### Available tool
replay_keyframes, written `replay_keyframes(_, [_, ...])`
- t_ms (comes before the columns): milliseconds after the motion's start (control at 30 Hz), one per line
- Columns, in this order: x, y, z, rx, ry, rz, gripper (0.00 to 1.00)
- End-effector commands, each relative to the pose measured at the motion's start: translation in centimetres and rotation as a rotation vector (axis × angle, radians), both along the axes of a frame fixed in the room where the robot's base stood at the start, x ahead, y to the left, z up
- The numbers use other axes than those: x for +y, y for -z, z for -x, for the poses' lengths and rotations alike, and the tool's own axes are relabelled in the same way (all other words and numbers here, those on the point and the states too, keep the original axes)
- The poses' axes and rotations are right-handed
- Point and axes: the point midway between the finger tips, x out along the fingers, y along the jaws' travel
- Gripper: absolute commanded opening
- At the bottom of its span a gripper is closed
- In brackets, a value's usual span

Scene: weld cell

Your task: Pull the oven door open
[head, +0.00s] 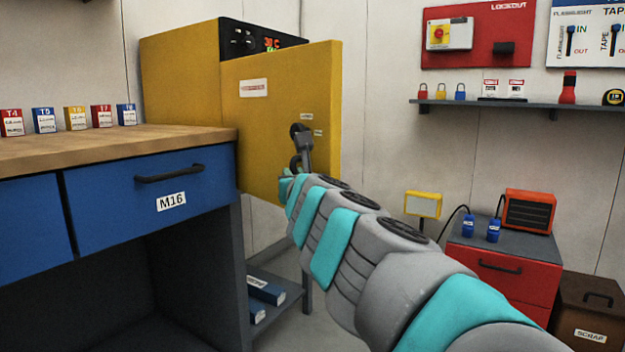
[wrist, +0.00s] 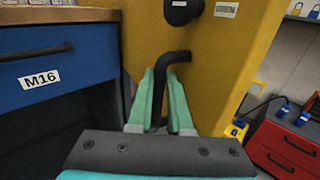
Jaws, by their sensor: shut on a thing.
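The yellow oven (head: 180,70) stands beyond the workbench in the head view, with a dark control panel at its top. Its door (head: 270,120) stands at an angle to the front, partly open, with its right edge swung out. The dark bent handle (head: 304,145) is on the door's right side; it also shows in the wrist view (wrist: 173,58). My gripper (wrist: 161,86) is shut on the handle, with one teal finger on each side of it. In the head view my arm largely hides the gripper. The oven's inside is hidden behind the door.
A workbench (head: 120,141) with a blue M16 drawer (head: 150,187) stands close on the left. A red cabinet (head: 505,262) and a brown scrap bin (head: 592,315) stand at right. Above is a wall shelf (head: 530,106). Some floor is clear below the door.

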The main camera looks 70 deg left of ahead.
Motion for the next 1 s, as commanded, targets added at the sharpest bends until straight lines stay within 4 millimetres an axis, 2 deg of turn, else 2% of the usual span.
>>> replay_keyframes(100, [0.5, 0.4, 1.1, -0.004, -0.01, 0.005, 0.0])
replay_keyframes(300, [0.8, 0.4, 1.8, -0.001, -0.017, 0.005, 0.0])
replay_keyframes(733, [0.8, 0.3, 2.0, 0.0, -0.018, 0.005, 0.0])
replay_keyframes(767, [0.8, 0.3, 2.0, 0.0, -0.018, 0.005, 0.19])
replay_keyframes(1000, [0.8, 0.2, 1.9, 0.0, -0.017, 0.003, 0.46])
